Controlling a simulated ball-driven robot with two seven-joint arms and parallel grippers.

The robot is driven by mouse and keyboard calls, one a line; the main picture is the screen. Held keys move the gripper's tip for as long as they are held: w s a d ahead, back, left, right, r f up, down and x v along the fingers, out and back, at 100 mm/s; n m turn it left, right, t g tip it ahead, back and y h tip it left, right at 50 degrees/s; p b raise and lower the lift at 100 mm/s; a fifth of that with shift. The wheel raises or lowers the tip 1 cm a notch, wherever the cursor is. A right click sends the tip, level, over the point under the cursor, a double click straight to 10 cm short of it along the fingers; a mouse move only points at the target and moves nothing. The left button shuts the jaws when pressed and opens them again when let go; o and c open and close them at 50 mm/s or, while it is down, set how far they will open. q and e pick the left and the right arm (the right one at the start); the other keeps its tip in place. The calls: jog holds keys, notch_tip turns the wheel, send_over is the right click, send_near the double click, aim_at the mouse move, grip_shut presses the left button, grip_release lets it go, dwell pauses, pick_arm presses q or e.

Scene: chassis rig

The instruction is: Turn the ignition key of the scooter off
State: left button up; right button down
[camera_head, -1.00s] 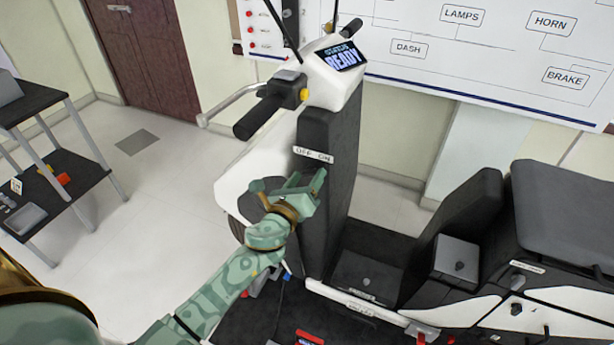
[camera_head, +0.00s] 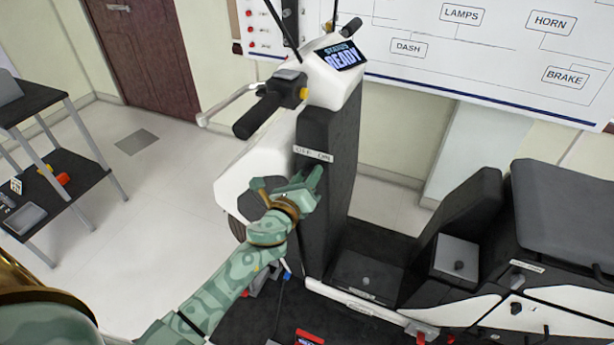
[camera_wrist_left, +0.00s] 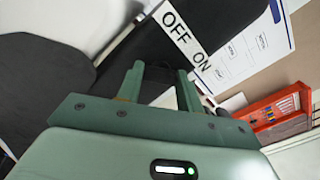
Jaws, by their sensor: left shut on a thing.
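The scooter's dark front column (camera_head: 335,140) stands in the middle of the head view. A white OFF/ON label (camera_head: 313,153) is on it, and it also shows in the left wrist view (camera_wrist_left: 188,38). The dash screen (camera_head: 344,56) above reads READY. My left gripper (camera_head: 311,180) is at the column face just below the label. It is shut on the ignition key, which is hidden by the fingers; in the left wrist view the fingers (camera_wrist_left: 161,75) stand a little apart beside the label. My right gripper is not in view.
The handlebar grip (camera_head: 258,117) and brake lever stick out above my left arm. A dark cart (camera_head: 60,190) with small items stands at the left. The scooter seat (camera_head: 570,215) is at the right. A red case (camera_wrist_left: 275,110) shows in the left wrist view.

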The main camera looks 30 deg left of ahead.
pick_arm(q)
jog(key=n, duration=0.6)
jog(key=n+p, duration=0.1)
jog(key=n, duration=0.4)
dwell(0.7)
jog(key=o, duration=1)
jog(key=shift+s, duration=0.1)
jog(key=s, duration=1)
jog(key=s+d, duration=0.1)
jog(key=s, duration=0.5)
jog(key=shift+s, duration=0.1)
